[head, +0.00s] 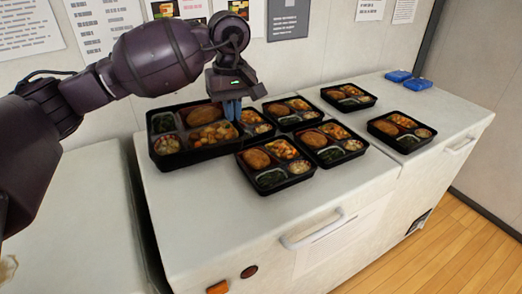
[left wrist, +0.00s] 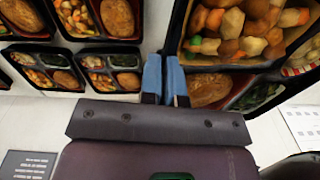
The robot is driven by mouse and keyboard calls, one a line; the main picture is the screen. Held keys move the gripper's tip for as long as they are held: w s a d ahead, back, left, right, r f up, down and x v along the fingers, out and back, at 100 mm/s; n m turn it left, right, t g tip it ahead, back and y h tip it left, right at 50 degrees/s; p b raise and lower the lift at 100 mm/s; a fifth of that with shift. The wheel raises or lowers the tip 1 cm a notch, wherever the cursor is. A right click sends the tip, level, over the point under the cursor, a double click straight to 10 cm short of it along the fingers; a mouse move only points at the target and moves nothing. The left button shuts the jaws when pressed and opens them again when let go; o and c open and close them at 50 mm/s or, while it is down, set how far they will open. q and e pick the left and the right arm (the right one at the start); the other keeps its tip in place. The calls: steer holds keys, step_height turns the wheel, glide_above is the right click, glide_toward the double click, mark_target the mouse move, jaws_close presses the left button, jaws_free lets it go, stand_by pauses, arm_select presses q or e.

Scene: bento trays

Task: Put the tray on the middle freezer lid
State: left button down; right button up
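My left gripper (head: 232,108) comes in from the left and points down. Its blue fingertips (left wrist: 165,82) are close together on the side wall of a black bento tray (head: 183,160), which fills the right of the left wrist view (left wrist: 184,25). This tray holds a brown patty, mixed vegetables and greens. It looks larger than the others and seems raised above the left part of the middle freezer lid (head: 235,222); its exact height is unclear. Several similar trays stand beyond it, including a near one (head: 268,191) and one beside that (head: 340,160). My right gripper is out of view.
Another tray (head: 400,146) stands on the right freezer lid (head: 450,115), with blue items (head: 408,80) behind it. A left freezer lid (head: 75,215) lies across a narrow gap and looks mostly clear. The front of the middle lid is bare. A papered wall (head: 300,55) stands behind.

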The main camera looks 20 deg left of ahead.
arm_select(q)
steer(key=shift+w+a+r+n, duration=0.2)
steer(key=shift+r+n, duration=0.1)
steer(key=shift+r, duration=0.05)
steer(key=shift+w+a+r+n, duration=0.15)
steer(key=shift+r+n, duration=0.15)
steer(key=shift+r, duration=0.05)
steer(key=b, duration=0.1)
glide_above(237, 182)
step_height(237, 182, down, 16)
steer(key=shift+r, duration=0.15)
step_height(237, 182, down, 3)
steer(key=shift+f, duration=0.4)
steer(key=shift+f, duration=0.1)
steer(key=c, duration=1.4)
jaws_free()
steer(key=shift+o, duration=0.3)
